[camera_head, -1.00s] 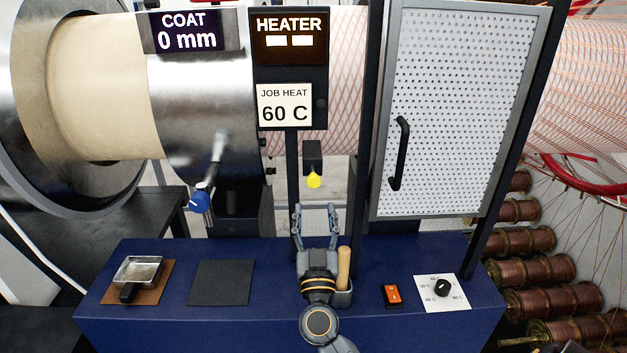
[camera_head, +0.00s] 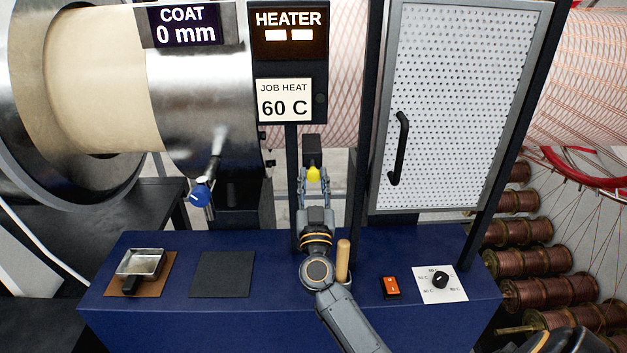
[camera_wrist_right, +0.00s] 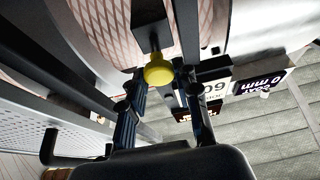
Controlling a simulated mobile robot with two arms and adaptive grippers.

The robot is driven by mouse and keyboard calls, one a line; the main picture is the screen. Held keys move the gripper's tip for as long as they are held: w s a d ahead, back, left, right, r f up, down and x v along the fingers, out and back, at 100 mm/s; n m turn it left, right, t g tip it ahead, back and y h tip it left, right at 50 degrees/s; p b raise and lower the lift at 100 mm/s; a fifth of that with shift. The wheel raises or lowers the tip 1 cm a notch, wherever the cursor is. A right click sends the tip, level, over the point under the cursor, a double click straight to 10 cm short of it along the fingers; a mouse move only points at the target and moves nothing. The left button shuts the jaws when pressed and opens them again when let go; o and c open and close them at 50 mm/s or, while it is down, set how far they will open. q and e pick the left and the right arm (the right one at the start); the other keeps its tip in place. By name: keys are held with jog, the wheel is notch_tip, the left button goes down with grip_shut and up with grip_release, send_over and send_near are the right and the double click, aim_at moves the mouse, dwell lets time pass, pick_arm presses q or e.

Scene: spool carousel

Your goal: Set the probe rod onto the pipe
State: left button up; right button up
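The pipe (camera_head: 100,85) runs across the back, beige at the left and wrapped in reddish crossing strands (camera_head: 345,60) beyond the heater sign. A yellow knob (camera_head: 313,174) hangs below a black block (camera_head: 312,148) on a dark post; it seems to be the end of the probe rod, whose shaft I cannot make out. My right gripper (camera_head: 314,178) is open, its fingers reaching up on either side of the knob. In the right wrist view, the knob (camera_wrist_right: 158,72) lies between the fingertips, with no clear grip on it.
The blue bench (camera_head: 235,325) carries a metal pan (camera_head: 140,262), a dark pad (camera_head: 222,274), a wooden handle (camera_head: 343,258), an orange switch (camera_head: 391,287) and a dial (camera_head: 440,280). A perforated door (camera_head: 460,105) stands to the right. A blue-knobbed lever (camera_head: 200,194) hangs left.

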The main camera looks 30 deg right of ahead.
aim_at(313, 173)
grip_shut()
jog(key=shift+w+d+p, duration=0.25)
jog(key=shift+w+d, duration=0.15)
jog(key=shift+w, duration=0.25)
jog(key=shift+w+d+p, duration=0.25)
jog(key=shift+w+d, duration=0.1)
jog(key=shift+w, duration=0.25)
jog(key=shift+s+r, duration=0.1)
jog(key=o, duration=0.7)
grip_release()
jog(key=shift+c, duration=0.2)
jog(key=shift+o, duration=1)
jog(key=shift+w+f, duration=0.2)
jog(key=shift+w, duration=0.05)
jog(key=shift+s, duration=0.25)
jog(key=v, duration=1.1)
jog(key=shift+s+a, duration=0.15)
jog(key=shift+a, duration=0.1)
